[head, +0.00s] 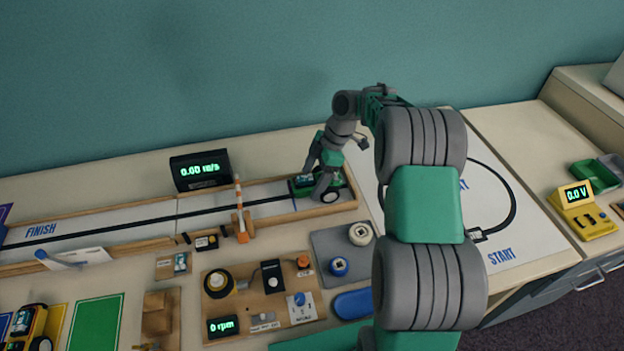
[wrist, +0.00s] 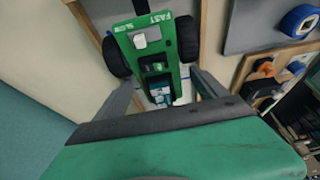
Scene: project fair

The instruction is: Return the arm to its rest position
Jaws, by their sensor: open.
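My arm reaches across the bench in the head view, bent at the elbow. My gripper (head: 318,180) points down over a small green car (head: 302,186) at the right end of the wooden-edged track (head: 265,210). In the wrist view, the fingers of my gripper (wrist: 163,82) are spread apart, with the near end of the car (wrist: 172,52) showing between them. The car has dark wheels, a white switch and the labels FAST and SLOW. I cannot tell whether a finger touches it. My forearm hides part of the bench.
An orange-striped post (head: 240,212) stands beside the track, and a speed display (head: 200,170) reading 0.00 m/s stands behind it. A motor board (head: 250,318) and a grey mat (head: 330,247) with spools lie in front. A yellow meter (head: 584,212) is at far right.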

